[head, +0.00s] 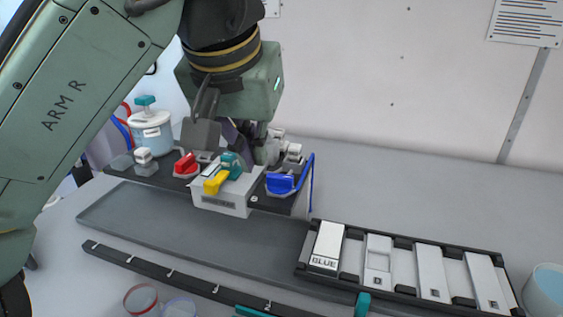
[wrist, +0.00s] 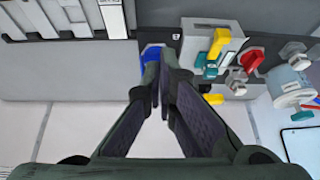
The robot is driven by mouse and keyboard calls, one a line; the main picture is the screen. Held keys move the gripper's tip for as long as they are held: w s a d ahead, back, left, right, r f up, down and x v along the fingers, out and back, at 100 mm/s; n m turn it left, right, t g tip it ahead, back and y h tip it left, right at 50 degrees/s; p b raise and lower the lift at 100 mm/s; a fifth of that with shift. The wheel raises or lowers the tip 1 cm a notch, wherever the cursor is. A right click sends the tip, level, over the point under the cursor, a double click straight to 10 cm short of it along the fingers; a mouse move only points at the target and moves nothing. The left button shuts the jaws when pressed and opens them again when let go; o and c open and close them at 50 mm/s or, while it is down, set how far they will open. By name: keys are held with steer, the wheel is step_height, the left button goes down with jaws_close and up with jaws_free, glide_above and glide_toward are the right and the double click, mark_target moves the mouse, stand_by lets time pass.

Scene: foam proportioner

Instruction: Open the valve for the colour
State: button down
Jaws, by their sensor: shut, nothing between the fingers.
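A valve with a blue handle (head: 281,183) sits at the right end of the dark panel. A valve with a red handle (head: 186,164) sits left of the white box (head: 222,204), which carries a yellow lever (head: 215,183) and a teal knob (head: 230,160). A white card reading BLUE (head: 327,246) lies in the left slot of the black rack. My gripper (head: 258,152) is shut and empty, behind the white box and the blue valve. In the wrist view its fingertips (wrist: 164,68) partly cover the blue handle (wrist: 151,53); contact cannot be told.
The rack (head: 400,285) at front right holds several white plates. A blue-white canister with a teal top (head: 151,130) stands at the panel's left end. A blue hose (head: 310,185) rises beside the blue valve. Clear cups (head: 141,300) stand in front.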

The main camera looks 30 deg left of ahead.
mark_target(272, 193)
steer(key=shift+g, duration=0.4)
steer(key=b+x, duration=0.2)
steer(key=x, duration=0.4)
steer(key=w+b+x, duration=0.1)
steer(key=b+x, duration=0.1)
steer(key=x, duration=0.4)
steer(key=shift+w+r, duration=0.15)
steer(key=shift+r, duration=0.1)
steer(key=shift+w+a, duration=0.15)
steer(key=shift+w, duration=0.3)
steer(key=shift+w+h, duration=0.1)
steer(key=shift+h, duration=0.2)
steer(key=shift+w+a, duration=0.2)
steer(key=shift+a, duration=0.1)
